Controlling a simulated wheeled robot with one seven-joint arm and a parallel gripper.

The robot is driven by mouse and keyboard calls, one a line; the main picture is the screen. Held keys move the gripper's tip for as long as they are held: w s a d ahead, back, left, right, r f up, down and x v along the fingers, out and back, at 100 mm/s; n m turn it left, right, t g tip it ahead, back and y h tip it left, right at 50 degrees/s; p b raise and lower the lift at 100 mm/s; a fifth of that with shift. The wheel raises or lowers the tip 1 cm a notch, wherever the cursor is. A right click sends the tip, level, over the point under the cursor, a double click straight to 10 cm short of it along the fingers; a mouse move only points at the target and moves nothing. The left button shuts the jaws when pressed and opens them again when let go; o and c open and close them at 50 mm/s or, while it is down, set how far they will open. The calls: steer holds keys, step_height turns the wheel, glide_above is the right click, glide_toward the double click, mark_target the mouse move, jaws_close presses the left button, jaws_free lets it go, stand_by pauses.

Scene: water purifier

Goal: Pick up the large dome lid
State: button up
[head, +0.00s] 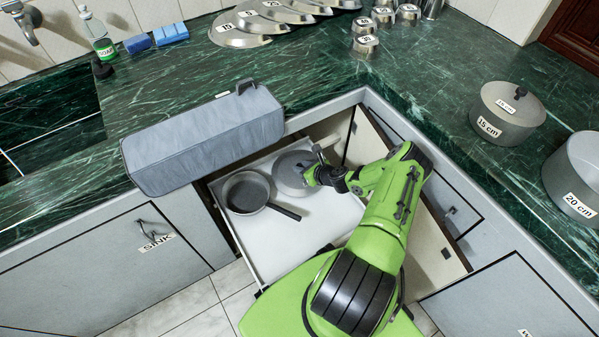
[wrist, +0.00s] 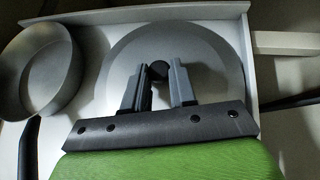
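The large dome lid (head: 289,176) is a grey round lid lying in the open white drawer, to the right of a frying pan. In the wrist view the lid (wrist: 120,70) fills the middle, with a small dark knob (wrist: 159,70) at its centre. My gripper (wrist: 158,88) is over the lid with its two fingers apart, one on each side of the knob. A gap shows between the fingers and the knob, so the gripper looks open. In the head view my gripper (head: 313,172) partly covers the lid's right side and hides the knob.
A dark-handled pan (head: 247,192) sits beside the lid in the drawer (head: 275,245); it also shows in the wrist view (wrist: 40,70). A grey box-like case (head: 203,140) lies at the counter edge behind the drawer. Labelled pots (head: 507,113) stand on the right counter.

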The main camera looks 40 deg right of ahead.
jaws_close()
steer(key=shift+r, duration=0.1)
step_height(320, 180, up, 10)
steer(key=p, duration=0.4)
steer(key=shift+s, duration=0.1)
